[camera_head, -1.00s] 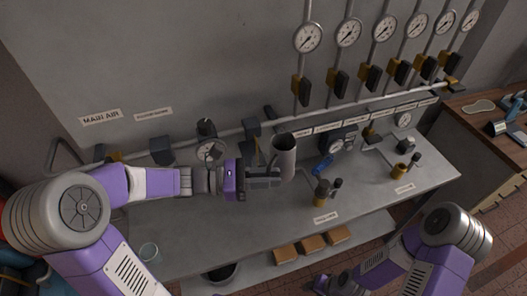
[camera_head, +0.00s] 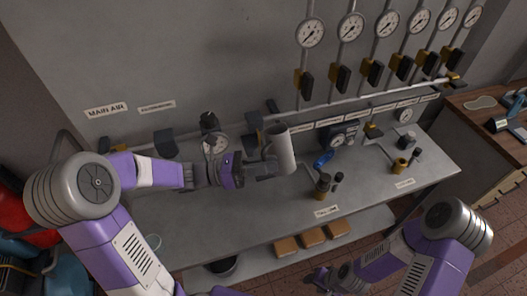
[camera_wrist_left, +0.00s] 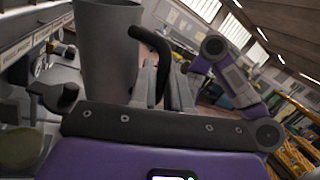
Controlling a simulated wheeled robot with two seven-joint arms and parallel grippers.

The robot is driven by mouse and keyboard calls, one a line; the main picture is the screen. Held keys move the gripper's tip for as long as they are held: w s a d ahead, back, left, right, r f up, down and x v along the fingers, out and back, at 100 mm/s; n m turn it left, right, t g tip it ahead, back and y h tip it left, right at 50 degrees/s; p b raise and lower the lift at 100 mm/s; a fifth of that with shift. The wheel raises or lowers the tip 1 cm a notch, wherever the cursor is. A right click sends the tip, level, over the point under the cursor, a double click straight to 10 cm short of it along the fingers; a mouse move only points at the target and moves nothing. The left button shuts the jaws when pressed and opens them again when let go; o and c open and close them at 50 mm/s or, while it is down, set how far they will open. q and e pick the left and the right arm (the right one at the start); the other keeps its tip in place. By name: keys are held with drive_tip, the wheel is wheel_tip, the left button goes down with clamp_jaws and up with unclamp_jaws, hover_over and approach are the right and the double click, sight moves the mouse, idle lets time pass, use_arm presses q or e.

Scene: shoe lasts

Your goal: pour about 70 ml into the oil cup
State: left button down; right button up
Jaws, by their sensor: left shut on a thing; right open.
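A grey metal jug (camera_head: 281,152) is above the bench, left of the cups, leaning slightly in the head view. My left gripper (camera_head: 264,168) is shut on its handle (camera_wrist_left: 158,50); the jug body also shows in the left wrist view (camera_wrist_left: 106,55). Its contents are hidden. A dark and brass cup-like fitting (camera_head: 322,187) stands on the bench to the right of the jug and apart from it. A similar brass fitting (camera_head: 400,165) stands further right. I cannot tell which is the oil cup. My right gripper (camera_head: 318,280) is open and empty low in the head view.
Gauges (camera_head: 311,32) and dark valve handles line pipes on the wall behind the bench (camera_head: 245,215). A round gauge (camera_head: 215,145) stands behind my left gripper. Wooden blocks (camera_head: 313,237) sit on the lower shelf.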

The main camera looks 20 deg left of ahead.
sight(270, 149)
use_arm(q)
drive_tip(key=shift+w+a+f+n+t+h+b, duration=0.15)
drive_tip(key=shift+w+a+n+t+b, duration=0.2)
drive_tip(key=shift+n+t, duration=0.75)
drive_tip(key=shift+w+a+r+n+t+h+b, duration=0.1)
drive_tip(key=shift+w+a+n+t+b, duration=0.25)
drive_tip(key=shift+n, duration=1.4)
drive_tip(key=shift+w+a+f+n+t+h+b, duration=0.15)
drive_tip(key=shift+w+a+n+t+b, duration=0.15)
drive_tip(key=shift+n+t, duration=0.8)
drive_tip(key=shift+w+a+n, duration=0.1)
drive_tip(key=shift+w+n, duration=0.05)
drive_tip(key=shift+n, duration=0.6)
drive_tip(key=shift+w+a+f+n+t+b, duration=0.1)
drive_tip(key=shift+n+t+b, duration=0.15)
drive_tip(key=shift+n, duration=0.35)
drive_tip(key=shift+w+a+r+n+t+b, duration=0.1)
drive_tip(key=shift+n+t, duration=0.15)
drive_tip(key=shift+n, duration=0.35)
drive_tip(key=shift+w+a+f+n+t+b, duration=0.1)
drive_tip(key=shift+n+t+b, duration=0.15)
drive_tip(key=shift+n, duration=0.35)
drive_tip(key=shift+p, duration=0.4)
drive_tip(key=shift+a+n+t+y+p, duration=0.1)
drive_tip(key=shift+n+t+y+p, duration=0.2)
drive_tip(key=shift+n+y, duration=0.15)
drive_tip(key=shift+s+d+f, duration=0.1)
drive_tip(key=shift+d, duration=0.15)
drive_tip(key=shift+n+t+p, duration=0.3)
drive_tip(key=shift+n, duration=0.05)
